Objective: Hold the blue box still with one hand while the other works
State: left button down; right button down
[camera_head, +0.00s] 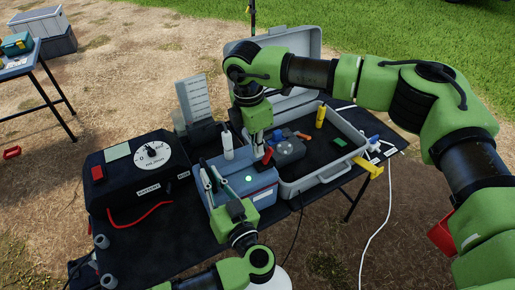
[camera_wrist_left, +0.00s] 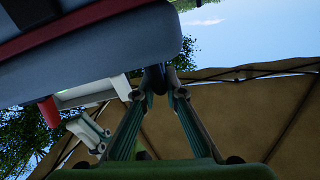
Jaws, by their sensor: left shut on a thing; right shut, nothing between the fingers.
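The blue box (camera_head: 262,190) stands near the middle of the dark table, with a small green light on its top. My left gripper (camera_head: 207,177) reaches over its near left side and is shut on it; the exact part gripped is hard to make out. In the left wrist view the left fingertips (camera_wrist_left: 160,82) meet at a dark part beside a large blue-grey body (camera_wrist_left: 100,50), which appears to be the box. My right gripper (camera_head: 258,152) points down above the far right of the box, shut and empty, close to a red piece (camera_head: 267,155).
A black battery box with a dial (camera_head: 150,155) stands left. A white bottle (camera_head: 228,142) stands behind the blue box. An open grey case (camera_head: 345,165) holds several small items at right. A yellow piece (camera_head: 372,168) sits at the table's right edge. Cables hang down in front.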

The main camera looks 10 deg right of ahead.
jog(key=shift+r, duration=0.5)
notch_tip(320, 180, up, 12)
jog(key=a, duration=0.1)
jog(key=shift+s+a+f, duration=0.25)
jog(key=shift+s+a, duration=0.1)
jog(key=shift+s, duration=0.05)
dwell(0.3)
pick_arm(q)
jog(key=c, duration=2)
grip_release()
